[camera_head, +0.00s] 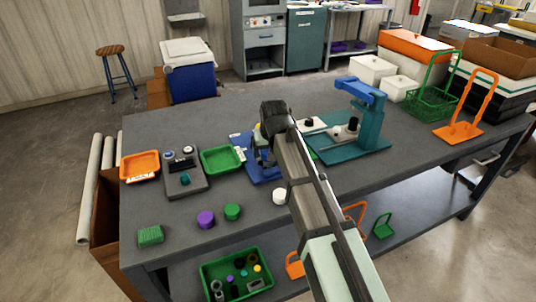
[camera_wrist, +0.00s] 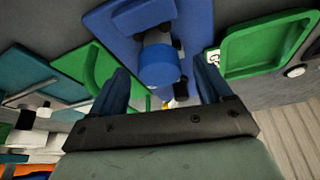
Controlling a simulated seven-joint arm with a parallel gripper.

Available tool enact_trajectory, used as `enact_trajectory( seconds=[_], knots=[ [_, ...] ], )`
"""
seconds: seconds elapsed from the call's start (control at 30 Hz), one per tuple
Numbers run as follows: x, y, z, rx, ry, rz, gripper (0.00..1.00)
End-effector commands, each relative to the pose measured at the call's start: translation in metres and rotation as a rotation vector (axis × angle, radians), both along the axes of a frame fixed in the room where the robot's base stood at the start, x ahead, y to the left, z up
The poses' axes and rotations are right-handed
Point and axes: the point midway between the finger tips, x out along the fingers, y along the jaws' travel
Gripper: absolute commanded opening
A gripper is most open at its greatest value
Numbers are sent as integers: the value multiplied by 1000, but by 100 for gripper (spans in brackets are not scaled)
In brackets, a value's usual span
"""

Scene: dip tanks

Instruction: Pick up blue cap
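In the wrist view a round blue cap (camera_wrist: 158,66) faces me, on top of a grey-white fixture with a blue base plate (camera_wrist: 112,22). My gripper (camera_wrist: 162,80) is open, with one dark blue finger on each side of the cap. The gap to the cap is visible on both sides, and I cannot tell how deep the fingers reach past it. In the head view my arm hangs over the same blue-based fixture (camera_head: 262,172) and hides most of it. The cap cannot be made out clearly there.
A green tray (camera_head: 205,166) lies left of the fixture, with a grey holder (camera_head: 186,187) and orange tray (camera_head: 123,170) beyond. Purple (camera_head: 206,219), green (camera_head: 232,212) and white (camera_head: 279,196) caps stand in front. A teal press (camera_head: 371,128) stands to the right.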

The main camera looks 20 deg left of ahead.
Motion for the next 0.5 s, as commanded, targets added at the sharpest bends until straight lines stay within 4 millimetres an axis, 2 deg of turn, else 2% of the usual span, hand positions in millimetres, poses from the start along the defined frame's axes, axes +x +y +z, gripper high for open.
enact_trajectory(
  seconds=[0.07,0.5],
  knots=[
    [0,0,0,0,0,0,71],
    [0,0,0,-1,1,0,29]
  ],
)
